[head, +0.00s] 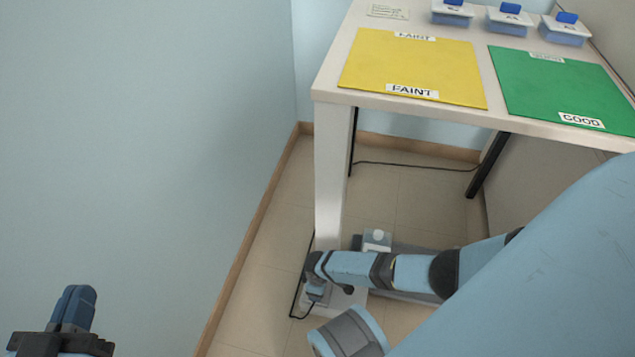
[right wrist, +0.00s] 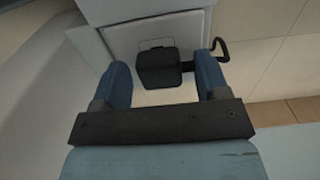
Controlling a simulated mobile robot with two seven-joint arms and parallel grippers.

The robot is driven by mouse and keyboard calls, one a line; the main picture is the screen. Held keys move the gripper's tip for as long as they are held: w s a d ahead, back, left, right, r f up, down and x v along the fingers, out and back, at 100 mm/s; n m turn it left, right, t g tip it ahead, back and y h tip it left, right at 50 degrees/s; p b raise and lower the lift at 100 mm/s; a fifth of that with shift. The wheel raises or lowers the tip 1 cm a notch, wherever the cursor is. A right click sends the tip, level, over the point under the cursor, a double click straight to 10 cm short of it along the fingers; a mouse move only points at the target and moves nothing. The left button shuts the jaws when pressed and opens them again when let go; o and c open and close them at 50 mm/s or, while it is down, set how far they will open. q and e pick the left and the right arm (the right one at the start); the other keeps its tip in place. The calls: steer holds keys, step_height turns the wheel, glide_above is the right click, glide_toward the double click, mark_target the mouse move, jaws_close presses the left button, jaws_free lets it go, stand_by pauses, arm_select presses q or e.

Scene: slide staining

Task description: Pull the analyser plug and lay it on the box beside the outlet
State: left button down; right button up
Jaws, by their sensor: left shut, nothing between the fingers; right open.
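The black plug (right wrist: 158,68) shows in the right wrist view, on a pale surface, with its black cord bending off to the right. My right gripper (right wrist: 163,62) is open, with one blue finger on each side of the plug; small gaps show. In the head view my right gripper (head: 316,291) is low by the table leg, and it hides the plug there. A loop of black cord (head: 294,305) shows beside it. A pale box-like piece (head: 350,300) is partly hidden under the gripper. My left gripper (head: 73,308) is shut and empty at the bottom left.
The white table (head: 330,97) stands above, with a yellow mat (head: 415,68), a green mat (head: 560,90) and lidded containers (head: 510,18). Its leg (head: 329,180) is close to my right gripper. A blue wall (head: 150,130) is at left. A small pale box (head: 377,239) sits behind my right arm.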

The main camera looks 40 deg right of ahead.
stand_by(0.4)
steer(key=c, duration=1.2)
steer(key=shift+r+p, duration=3.05)
